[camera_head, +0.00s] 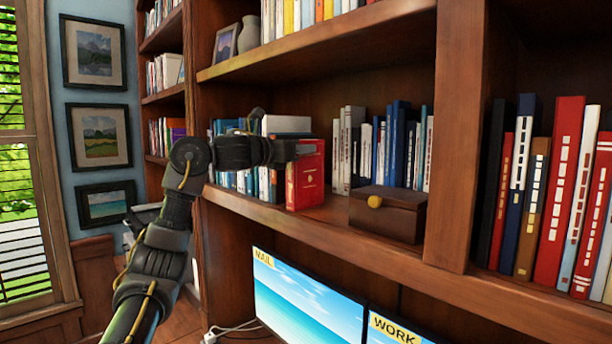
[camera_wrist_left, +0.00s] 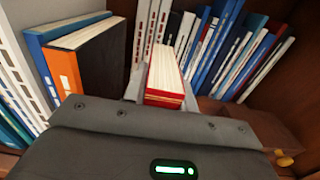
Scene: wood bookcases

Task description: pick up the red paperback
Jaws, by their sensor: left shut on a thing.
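The red paperback (camera_head: 305,182) stands upright near the front of the middle shelf in the head view, its red cover with pale markings facing out. My left gripper (camera_head: 290,150) reaches in from the left and is shut on the book's upper part. In the left wrist view, the book's pale top page edges and red cover (camera_wrist_left: 164,80) show just beyond the gripper body. In the head view I cannot tell whether the book's bottom touches the shelf. My right gripper is not in view.
A brown wooden box (camera_head: 388,214) with a yellow knob sits on the shelf (camera_head: 330,212), right of the paperback. Blue and white books (camera_head: 398,140) stand behind. A wooden upright (camera_head: 458,130) divides the bookcase. Two monitors (camera_head: 305,305) stand below the shelf.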

